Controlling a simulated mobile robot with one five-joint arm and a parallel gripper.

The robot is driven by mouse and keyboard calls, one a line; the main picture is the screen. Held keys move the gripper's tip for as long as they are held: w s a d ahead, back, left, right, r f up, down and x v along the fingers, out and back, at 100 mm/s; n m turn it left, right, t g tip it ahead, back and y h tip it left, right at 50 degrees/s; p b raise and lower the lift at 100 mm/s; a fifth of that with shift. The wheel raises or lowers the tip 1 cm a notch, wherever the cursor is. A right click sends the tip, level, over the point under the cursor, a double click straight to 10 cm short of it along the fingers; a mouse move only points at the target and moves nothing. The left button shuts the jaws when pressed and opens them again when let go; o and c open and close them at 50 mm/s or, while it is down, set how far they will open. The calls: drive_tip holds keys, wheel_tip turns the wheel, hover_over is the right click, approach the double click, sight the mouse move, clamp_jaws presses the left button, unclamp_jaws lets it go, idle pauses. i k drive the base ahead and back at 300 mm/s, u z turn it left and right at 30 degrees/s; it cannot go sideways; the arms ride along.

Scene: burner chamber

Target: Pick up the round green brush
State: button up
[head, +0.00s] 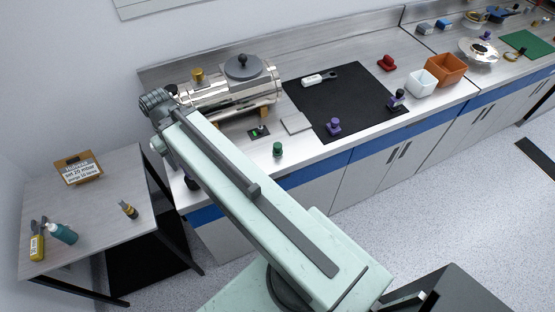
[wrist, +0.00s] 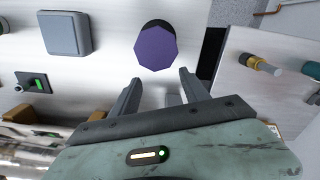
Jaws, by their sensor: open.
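A small round green piece with a knob-like top (head: 277,149), which looks like the round green brush, stands near the front edge of the counter, right of my arm in the head view. I cannot make it out in the wrist view. My gripper (wrist: 160,92) is open and empty, its two fingers apart over the left end of the counter. A purple eight-sided top on a dark base (wrist: 155,48) lies just beyond the fingertips. In the head view my arm hides the fingers.
A shiny metal chamber (head: 235,96) stands at the back of the counter. A grey square plate (head: 296,122) and a green-lit switch (head: 258,131) lie near the green piece. A black mat (head: 350,92) with a purple piece (head: 333,127) is to the right. A side table (head: 95,205) holds bottles.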

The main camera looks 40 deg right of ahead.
sight(278, 151)
drive_tip(key=u, duration=2.3)
drive_tip(key=k, duration=1.6)
drive_tip(key=u, duration=0.55)
